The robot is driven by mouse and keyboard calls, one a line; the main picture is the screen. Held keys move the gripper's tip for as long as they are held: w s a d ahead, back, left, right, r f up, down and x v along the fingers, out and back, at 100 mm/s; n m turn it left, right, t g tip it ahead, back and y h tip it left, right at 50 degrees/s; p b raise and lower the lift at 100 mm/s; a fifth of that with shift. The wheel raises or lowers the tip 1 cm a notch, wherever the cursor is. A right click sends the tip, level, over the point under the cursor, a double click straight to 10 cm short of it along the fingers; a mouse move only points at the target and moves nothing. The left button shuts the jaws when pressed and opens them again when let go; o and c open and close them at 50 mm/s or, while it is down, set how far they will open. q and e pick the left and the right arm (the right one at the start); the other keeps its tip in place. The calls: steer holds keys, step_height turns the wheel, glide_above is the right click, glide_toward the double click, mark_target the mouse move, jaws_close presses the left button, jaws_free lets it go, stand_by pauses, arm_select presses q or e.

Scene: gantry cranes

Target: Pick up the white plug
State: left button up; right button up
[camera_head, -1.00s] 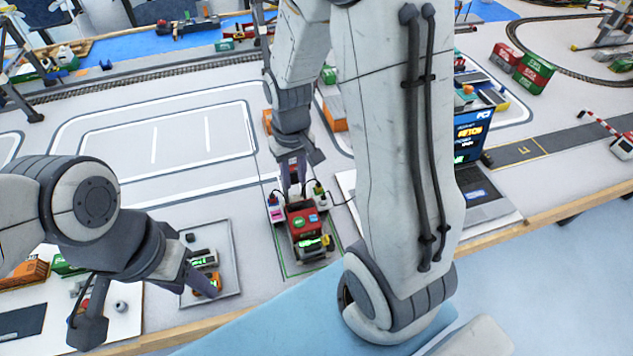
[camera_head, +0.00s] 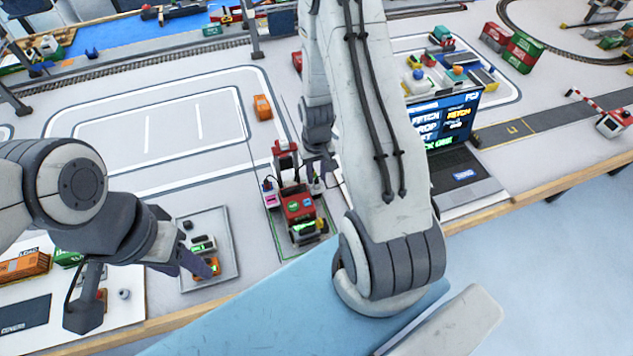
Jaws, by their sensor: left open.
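A small white piece with a green light (camera_head: 203,244), possibly the white plug, lies on a grey tray (camera_head: 231,262) at the lower left. An orange piece (camera_head: 212,268) lies just in front of it. My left gripper (camera_head: 197,264) is open at the tray's left side, its fingers beside these pieces and partly covering the orange one. My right gripper (camera_head: 318,170) points down beside a red device (camera_head: 299,207) with green lit parts; its finger gap is too small to make out. I cannot tell whether it touches the device.
My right arm crosses in front of a laptop (camera_head: 470,178). A white board with toy containers (camera_head: 25,265) lies at the lower left. Behind the tray is a clear floor area with white lines (camera_head: 160,125). The table's wooden edge (camera_head: 180,318) runs close in front.

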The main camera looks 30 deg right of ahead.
steer(key=shift+f, duration=1.15)
jaws_close()
steer(key=shift+r, duration=0.1)
steer(key=shift+w+r, duration=0.1)
steer(key=shift+r, duration=0.7)
steer(key=r, duration=0.1)
steer(key=r+b, duration=0.1)
steer(key=shift+d+r, duration=0.2)
steer(key=shift+r, duration=0.1)
steer(key=s+d+r+b, duration=0.2)
steer(key=s+d+r, duration=0.4)
steer(key=s, duration=0.3)
steer(key=shift+d+r, duration=0.35)
steer(key=shift+d, duration=0.3)
steer(key=shift+w, duration=0.1)
